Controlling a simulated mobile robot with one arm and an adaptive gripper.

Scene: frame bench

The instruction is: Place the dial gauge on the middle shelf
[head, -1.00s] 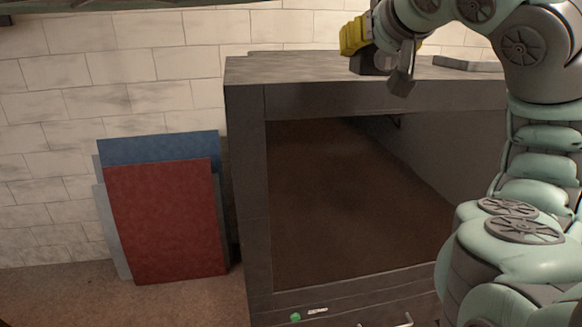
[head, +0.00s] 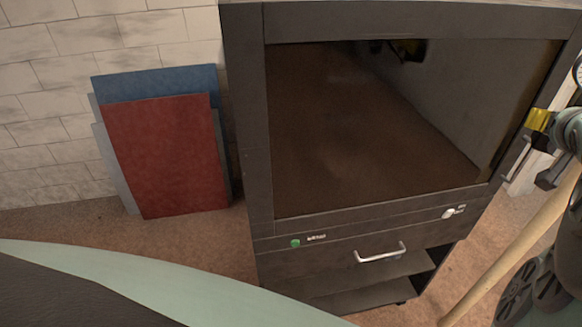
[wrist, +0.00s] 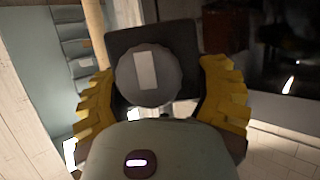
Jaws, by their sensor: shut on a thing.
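My gripper (wrist: 165,95), with yellow ribbed fingers, is shut on a round grey thing with a pale label (wrist: 146,70) and a dark square part behind it. I take this for the dial gauge; its face does not show there. In the head view my gripper (head: 545,148) is at the right edge, just right of the dark cabinet (head: 250,130), outside its opening. A round white dial (head: 578,70) is cut off by the right edge above it; I cannot tell if it is the held thing. Which level is the middle shelf is unclear.
The cabinet has a large open bay (head: 360,140), a drawer with a silver handle (head: 380,254) and a low open shelf (head: 370,292). Red (head: 165,155) and blue (head: 155,80) panels lean on the wall. A wooden pole (head: 520,245) slants at right.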

